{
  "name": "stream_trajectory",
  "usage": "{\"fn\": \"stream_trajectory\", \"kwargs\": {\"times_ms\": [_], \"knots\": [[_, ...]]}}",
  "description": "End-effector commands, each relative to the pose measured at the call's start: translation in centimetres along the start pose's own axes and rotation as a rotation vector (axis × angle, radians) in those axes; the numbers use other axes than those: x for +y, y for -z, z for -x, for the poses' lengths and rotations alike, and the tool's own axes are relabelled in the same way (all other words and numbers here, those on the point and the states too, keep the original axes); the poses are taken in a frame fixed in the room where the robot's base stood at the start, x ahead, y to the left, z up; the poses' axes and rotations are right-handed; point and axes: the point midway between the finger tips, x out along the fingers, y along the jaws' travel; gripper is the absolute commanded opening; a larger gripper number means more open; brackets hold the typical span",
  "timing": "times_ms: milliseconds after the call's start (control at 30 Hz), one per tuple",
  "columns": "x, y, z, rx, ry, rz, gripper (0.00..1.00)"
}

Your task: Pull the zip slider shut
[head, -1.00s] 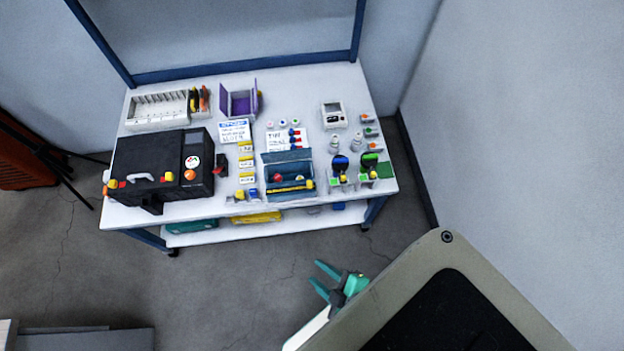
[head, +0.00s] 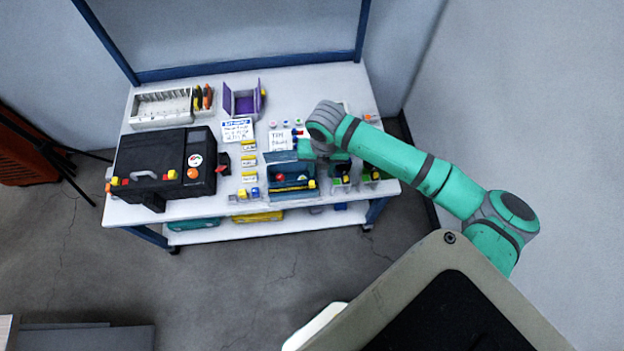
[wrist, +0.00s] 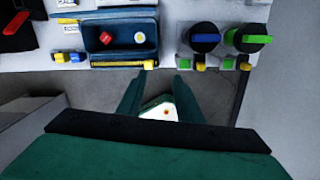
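A blue open-topped pouch or box (head: 291,172) sits near the table's front edge. A yellow zip-like strip (wrist: 112,64) runs along its front edge in the wrist view. A small yellow tab (wrist: 148,64), which looks like the slider, is at the strip's right end. A red block (wrist: 106,38) and a white round piece with a yellow middle (wrist: 140,38) are inside the pouch. My gripper (wrist: 160,80) is open, with nothing gripped between its two dark green fingers. Its fingertips are just below the tab in the wrist view, apart from it. In the head view my arm hides the fingertips.
A blue-topped piece (wrist: 205,37) and a green-topped piece (wrist: 247,38) stand right of the pouch. A black case (head: 150,165) is on the left of the table (head: 220,202). A purple holder (head: 243,101) and white rack (head: 160,108) are at the back.

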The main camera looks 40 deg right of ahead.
Motion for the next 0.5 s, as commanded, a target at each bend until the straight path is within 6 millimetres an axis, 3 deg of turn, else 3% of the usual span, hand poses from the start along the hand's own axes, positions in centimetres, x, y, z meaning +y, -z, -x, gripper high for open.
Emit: {"fn": "stream_trajectory", "kwargs": {"times_ms": [100,233,367,500], "knots": [[2.1,-0.4,1.4,0.04,0.009,0.109,0.33],[2.8,-0.5,1.9,0.06,0.013,0.16,0.33],[2.8,-0.4,1.0,0.065,0.013,0.166,0.33],[2.8,-0.2,-1.1,0.066,0.013,0.165,0.33]]}}
